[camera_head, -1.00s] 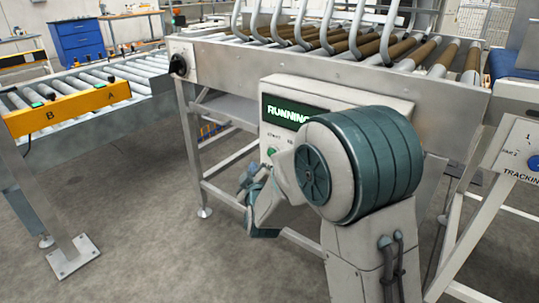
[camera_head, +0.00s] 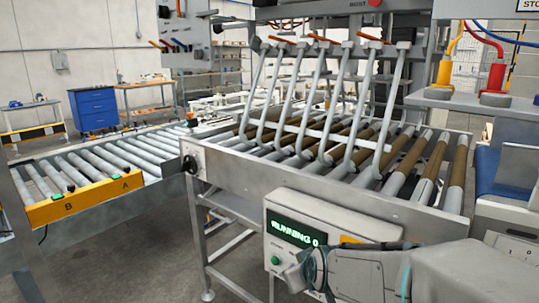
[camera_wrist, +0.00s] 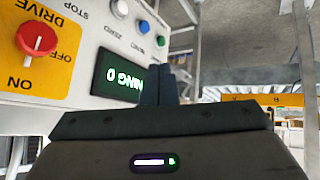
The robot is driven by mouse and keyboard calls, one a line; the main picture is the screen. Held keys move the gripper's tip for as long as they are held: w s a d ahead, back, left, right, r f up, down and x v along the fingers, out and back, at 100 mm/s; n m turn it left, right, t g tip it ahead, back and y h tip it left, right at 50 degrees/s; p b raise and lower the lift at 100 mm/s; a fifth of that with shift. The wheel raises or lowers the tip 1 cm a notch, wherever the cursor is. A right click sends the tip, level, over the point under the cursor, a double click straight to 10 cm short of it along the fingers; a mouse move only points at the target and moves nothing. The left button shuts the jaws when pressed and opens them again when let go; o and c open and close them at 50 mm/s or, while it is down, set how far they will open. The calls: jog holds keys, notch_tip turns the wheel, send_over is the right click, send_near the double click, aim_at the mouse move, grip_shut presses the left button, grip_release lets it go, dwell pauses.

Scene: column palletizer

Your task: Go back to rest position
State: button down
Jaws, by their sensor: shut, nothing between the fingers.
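My gripper shows in the wrist view (camera_wrist: 164,78), its dark fingers together with nothing between them. It points toward the control box (camera_wrist: 75,62), whose lit display stands just beside the fingers. In the head view my arm crosses the bottom right, in front of the control box (camera_head: 284,252). The box's green display (camera_head: 297,233) reads "RUNNING 0". The arm covers the lower right of the box. The fingers are hard to make out in the head view.
The box hangs on the roller conveyor frame (camera_head: 330,197), with bent metal forks above its rollers. A second conveyor with a yellow end plate (camera_head: 85,199) stands at left. The wrist view shows a red drive knob (camera_wrist: 37,39). Floor (camera_head: 110,262) between the conveyors is clear.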

jog(key=s+d+r+m+g+p, duration=0.1)
jog(key=s+d+r+g+p, duration=0.1)
jog(key=s, duration=0.3)
jog(key=s+d+r+m+g+h+p, duration=0.1)
jog(key=s+d+r+m+g+p, duration=0.1)
jog(key=s+d+r+p, duration=0.1)
jog(key=s+d+r+m+g+p, duration=0.1)
jog(key=s+r+p, duration=0.3)
jog(key=s, duration=0.5)
notch_tip(320, 180, up, 2)
jog(key=shift+s+d+m+g+h, duration=0.2)
jog(key=shift+d+m+g+h, duration=0.15)
jog(key=shift+d+m, duration=0.35)
jog(key=shift+d, duration=0.15)
